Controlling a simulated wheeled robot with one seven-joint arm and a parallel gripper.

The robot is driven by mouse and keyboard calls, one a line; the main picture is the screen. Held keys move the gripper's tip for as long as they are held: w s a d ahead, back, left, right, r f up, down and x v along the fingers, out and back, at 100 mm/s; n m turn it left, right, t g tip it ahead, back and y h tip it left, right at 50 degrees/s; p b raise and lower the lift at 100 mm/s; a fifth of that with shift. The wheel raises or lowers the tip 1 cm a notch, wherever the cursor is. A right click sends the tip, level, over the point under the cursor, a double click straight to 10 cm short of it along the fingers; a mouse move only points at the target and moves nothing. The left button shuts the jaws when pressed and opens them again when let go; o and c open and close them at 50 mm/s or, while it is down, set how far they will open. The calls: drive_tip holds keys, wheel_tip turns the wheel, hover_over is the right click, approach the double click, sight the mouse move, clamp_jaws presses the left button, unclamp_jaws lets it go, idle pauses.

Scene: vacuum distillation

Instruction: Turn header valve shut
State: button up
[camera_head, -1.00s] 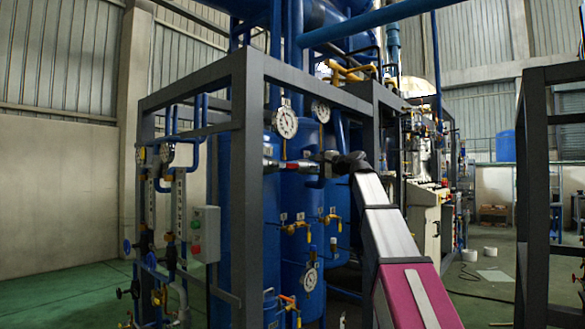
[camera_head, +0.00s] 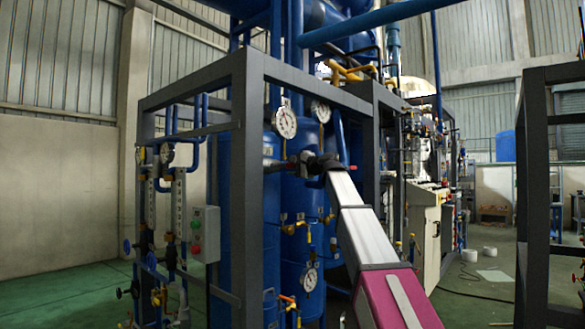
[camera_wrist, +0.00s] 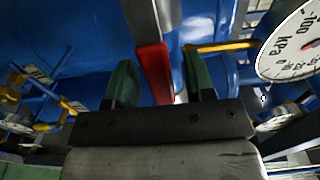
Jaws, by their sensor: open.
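A red valve handle (camera_wrist: 154,72) shows in the wrist view, lying between the two green fingers of my gripper (camera_wrist: 161,84). The fingers are apart, with a gap on each side of the handle. In the head view my gripper (camera_head: 299,167) is at the blue vessels inside the grey frame, at the height of a short pipe. The valve body is mostly hidden, and I cannot tell the valve's position.
A white pressure gauge (camera_wrist: 292,45) is close on the right in the wrist view. Grey frame posts (camera_head: 248,190) stand left and right of my arm. Blue vessels (camera_head: 303,215) are behind. A grey control box (camera_head: 205,233) is at the left.

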clamp_jaws()
drive_tip(key=shift+f, duration=0.2)
drive_tip(key=s+a+f+m, duration=0.5)
drive_tip(key=s+f+m, duration=0.1)
drive_tip(key=m, duration=1.2)
drive_tip(key=shift+s+f, duration=0.25)
drive_tip(key=shift+f, duration=0.65)
unclamp_jaws()
